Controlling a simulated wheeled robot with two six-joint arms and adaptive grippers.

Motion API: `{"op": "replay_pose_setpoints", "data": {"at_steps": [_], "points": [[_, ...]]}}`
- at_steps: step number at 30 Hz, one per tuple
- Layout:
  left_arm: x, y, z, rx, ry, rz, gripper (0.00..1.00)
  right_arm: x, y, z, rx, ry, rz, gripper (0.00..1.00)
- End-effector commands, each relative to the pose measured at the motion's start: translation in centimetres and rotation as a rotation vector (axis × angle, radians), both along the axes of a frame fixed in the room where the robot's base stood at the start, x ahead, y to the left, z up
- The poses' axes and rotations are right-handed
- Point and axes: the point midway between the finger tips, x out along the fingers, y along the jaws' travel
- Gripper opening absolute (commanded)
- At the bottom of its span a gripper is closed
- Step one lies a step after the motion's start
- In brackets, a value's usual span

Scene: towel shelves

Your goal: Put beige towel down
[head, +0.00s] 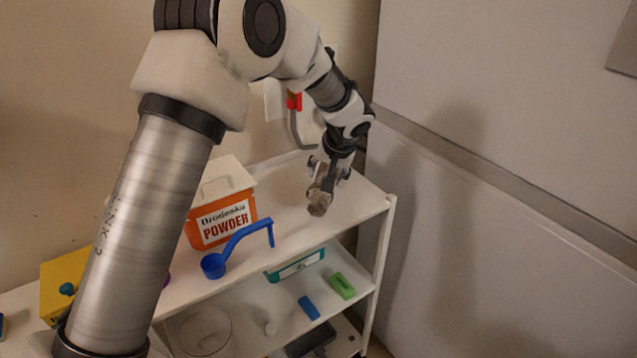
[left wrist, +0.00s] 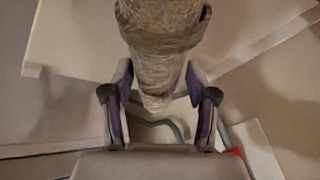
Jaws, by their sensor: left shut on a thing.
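The beige towel (head: 319,201) is a rolled, brownish-beige bundle. My left gripper (head: 328,174) is shut on it and holds it over the right part of the white shelf's top board. In the left wrist view the towel (left wrist: 163,45) fills the upper middle, between the two purple-padded fingers of the left gripper (left wrist: 160,100). I cannot tell from the head view whether the towel touches the board. My right gripper is in neither view.
An orange powder box (head: 222,215) and a blue scoop (head: 235,250) stand left of the towel on the top board (head: 290,225). Lower shelves hold a green block (head: 342,286) and a blue block (head: 309,307). A tall pale cabinet (head: 520,180) rises at right.

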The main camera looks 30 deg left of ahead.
Motion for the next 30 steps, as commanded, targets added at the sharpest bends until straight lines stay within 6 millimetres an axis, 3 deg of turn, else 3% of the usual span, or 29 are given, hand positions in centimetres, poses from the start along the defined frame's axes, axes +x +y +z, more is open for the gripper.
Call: {"op": "replay_pose_setpoints", "data": {"at_steps": [5,10,19,20,21,22,30], "points": [[-0.2,1.9,-0.5,0.001,0.001,-0.001,0.0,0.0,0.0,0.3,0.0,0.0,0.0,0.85],[-0.2,1.7,-3.3,0.002,0.0,-0.003,0.0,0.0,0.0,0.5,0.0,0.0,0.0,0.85],[-0.2,1.7,-3.8,0.001,-0.001,-0.001,0.0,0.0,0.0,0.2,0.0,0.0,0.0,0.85],[-0.2,1.7,-3.8,0.0,0.0,-0.001,0.65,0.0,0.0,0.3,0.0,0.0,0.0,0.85],[-0.2,1.7,-3.8,0.0,0.0,-0.001,0.79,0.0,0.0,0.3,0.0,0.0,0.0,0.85],[-0.2,1.7,-3.8,0.0,0.0,-0.001,0.83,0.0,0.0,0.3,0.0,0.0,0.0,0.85],[-0.2,1.7,-3.7,0.001,-0.001,-0.001,0.83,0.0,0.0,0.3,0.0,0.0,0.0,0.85]]}}
